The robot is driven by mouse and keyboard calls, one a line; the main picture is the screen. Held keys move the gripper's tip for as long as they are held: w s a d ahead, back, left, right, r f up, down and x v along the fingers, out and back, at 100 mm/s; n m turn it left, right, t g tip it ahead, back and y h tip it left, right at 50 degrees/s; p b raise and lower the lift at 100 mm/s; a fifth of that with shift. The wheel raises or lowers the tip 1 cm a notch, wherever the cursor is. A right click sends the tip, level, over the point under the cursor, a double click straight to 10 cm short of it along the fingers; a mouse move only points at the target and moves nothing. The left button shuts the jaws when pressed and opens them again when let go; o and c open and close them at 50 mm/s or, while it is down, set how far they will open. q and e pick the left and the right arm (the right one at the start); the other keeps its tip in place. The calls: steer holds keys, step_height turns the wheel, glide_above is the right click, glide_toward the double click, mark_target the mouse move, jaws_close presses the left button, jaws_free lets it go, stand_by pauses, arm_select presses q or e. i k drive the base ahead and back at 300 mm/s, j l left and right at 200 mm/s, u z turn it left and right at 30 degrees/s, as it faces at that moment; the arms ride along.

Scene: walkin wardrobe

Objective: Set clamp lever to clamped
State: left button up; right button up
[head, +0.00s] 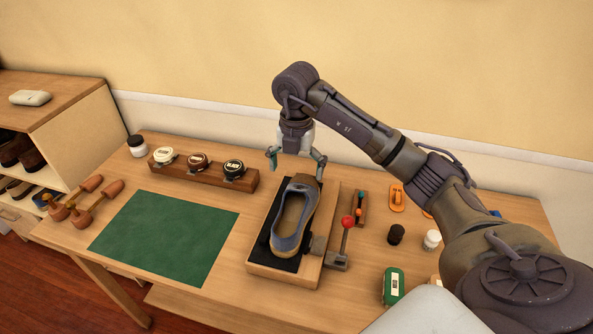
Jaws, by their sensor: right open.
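The clamp lever (345,237) has a red ball knob and a thin grey rod. It stands nearly upright at the right side of a wooden block (255,269). Whether the clamp presses on the shoe I cannot tell. My right gripper (296,163) points down above the back end of the shoe. Its fingers are spread and empty. It is apart from the lever, which is lower and to the right. My left gripper is not in view.
A green mat (168,238) lies left of the block. A wooden rack (205,176) with polish tins is behind it. Shoe trees (90,198) lie at far left. Right of the lever are a dark jar (396,235), a white-capped jar (432,240) and a green tin (393,286).

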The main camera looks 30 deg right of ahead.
mark_target(347, 221)
steer(key=z, duration=1.45)
